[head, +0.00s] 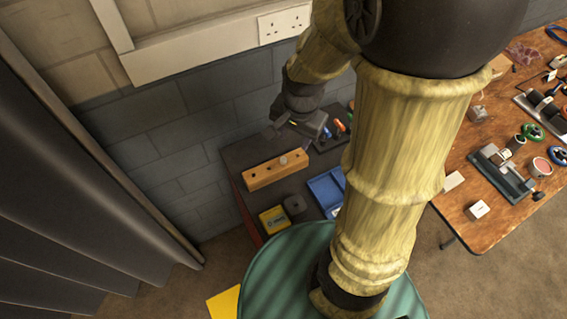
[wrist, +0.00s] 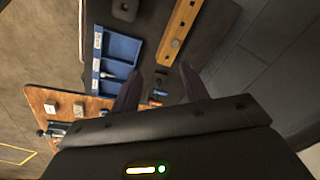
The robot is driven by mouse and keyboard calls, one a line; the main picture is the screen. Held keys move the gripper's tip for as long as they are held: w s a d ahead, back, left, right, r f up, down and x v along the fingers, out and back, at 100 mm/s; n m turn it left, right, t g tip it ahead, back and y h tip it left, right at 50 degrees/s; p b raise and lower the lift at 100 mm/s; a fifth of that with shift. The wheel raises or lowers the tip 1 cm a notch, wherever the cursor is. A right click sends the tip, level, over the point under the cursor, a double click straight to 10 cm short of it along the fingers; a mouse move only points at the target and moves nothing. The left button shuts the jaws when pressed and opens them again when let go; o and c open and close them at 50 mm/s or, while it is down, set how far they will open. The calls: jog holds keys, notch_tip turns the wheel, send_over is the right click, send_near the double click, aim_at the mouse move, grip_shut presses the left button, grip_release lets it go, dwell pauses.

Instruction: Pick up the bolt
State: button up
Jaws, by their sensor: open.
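The bolt (head: 283,160) appears to be the small pale piece in the wooden block (head: 262,175), which has a row of dark holes. The block lies on the dark bench by the wall. The wrist view shows the block (wrist: 187,18) at the top, with the small round piece (wrist: 175,43) near its lower end. It is too small to tell its shape. My gripper (wrist: 160,72) is open, with nothing held between its two dark fingers. In the head view my gripper is above the back of the bench, close to the block and apart from it; its fingertips are hard to make out.
A blue compartment tray (head: 318,183) lies right of the block. A rack of coloured-handled tools (head: 338,128) stands behind. A yellow box (head: 273,219) and a grey piece (head: 295,204) are at the front. The brick wall (head: 190,140) borders the bench. A cluttered wooden table (head: 470,215) is at right.

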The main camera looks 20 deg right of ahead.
jog(key=w+f+m+g+b, duration=0.15)
jog(key=w+m, duration=0.25)
jog(key=m, duration=0.5)
jog(key=m+b, duration=0.2)
jog(key=m, duration=1)
send_over(284, 160)
notch_tip(284, 160, down, 2)
jog(key=shift+f, duration=0.1)
notch_tip(284, 160, down, 12)
jog(key=shift+r+b, duration=0.25)
jog(key=shift+b, duration=0.35)
jog(key=shift+f, duration=0.3)
